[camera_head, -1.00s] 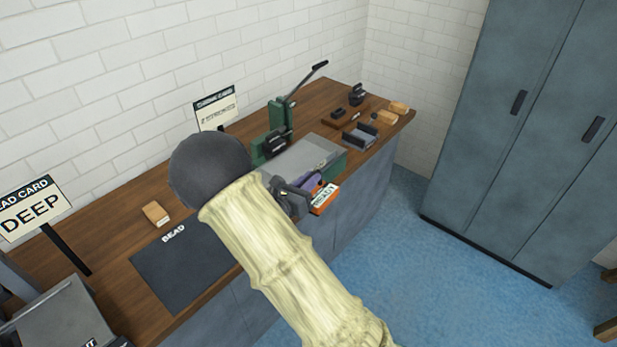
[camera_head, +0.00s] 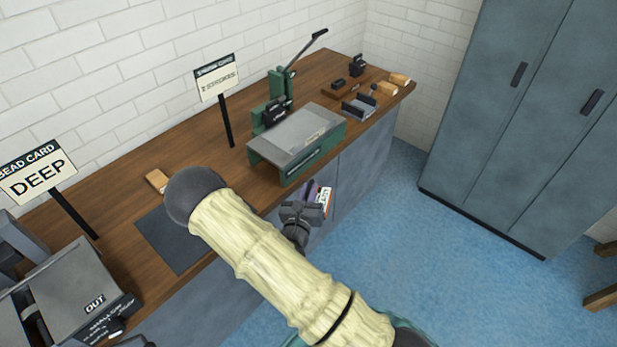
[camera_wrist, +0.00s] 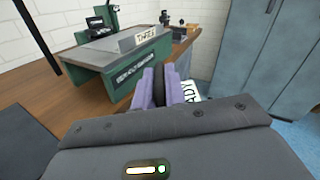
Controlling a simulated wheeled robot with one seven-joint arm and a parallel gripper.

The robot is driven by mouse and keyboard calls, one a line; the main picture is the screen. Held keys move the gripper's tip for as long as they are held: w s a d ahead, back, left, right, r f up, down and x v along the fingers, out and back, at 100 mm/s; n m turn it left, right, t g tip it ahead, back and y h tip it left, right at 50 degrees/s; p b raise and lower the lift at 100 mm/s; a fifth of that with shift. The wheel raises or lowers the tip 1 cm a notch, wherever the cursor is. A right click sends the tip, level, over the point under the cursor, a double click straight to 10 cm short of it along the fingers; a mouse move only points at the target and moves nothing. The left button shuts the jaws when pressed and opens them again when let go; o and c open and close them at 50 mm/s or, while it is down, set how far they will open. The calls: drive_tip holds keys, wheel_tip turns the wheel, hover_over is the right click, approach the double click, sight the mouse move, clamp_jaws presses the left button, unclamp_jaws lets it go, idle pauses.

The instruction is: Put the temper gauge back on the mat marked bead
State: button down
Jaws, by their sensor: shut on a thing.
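My gripper (camera_head: 311,192) is shut on the temper gauge (camera_head: 326,203), which shows as a small piece with a white lettered face and orange edge. In the wrist view the purple fingers (camera_wrist: 161,88) close around a dark part, and the white face (camera_wrist: 190,91) shows to their right, its lettering partly covered. The gauge is in front of the bench edge, below the green machine's top. The dark mat (camera_head: 172,245) lies on the bench, left of my gripper; my arm covers part of it, including its lettering. It also shows at lower left in the wrist view (camera_wrist: 22,140).
A green machine with a grey top (camera_head: 300,135) stands on the bench near my gripper. A wooden block (camera_head: 156,181) lies behind the mat. A DEEP card (camera_head: 38,175) and a grey box marked OUT (camera_head: 75,290) stand at left. The blue floor (camera_head: 400,250) is clear.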

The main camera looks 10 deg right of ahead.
drive_tip(key=s+f+n+t+y, duration=0.1)
drive_tip(key=s+f+n+y, duration=0.1)
drive_tip(key=f, duration=0.4)
drive_tip(key=s+d+f+n+t+y, duration=0.1)
drive_tip(key=s+f+n+y, duration=0.2)
drive_tip(key=f+y, duration=0.3)
drive_tip(key=shift+s+f, duration=0.4)
drive_tip(key=shift+s, duration=0.05)
drive_tip(key=shift+d, duration=0.1)
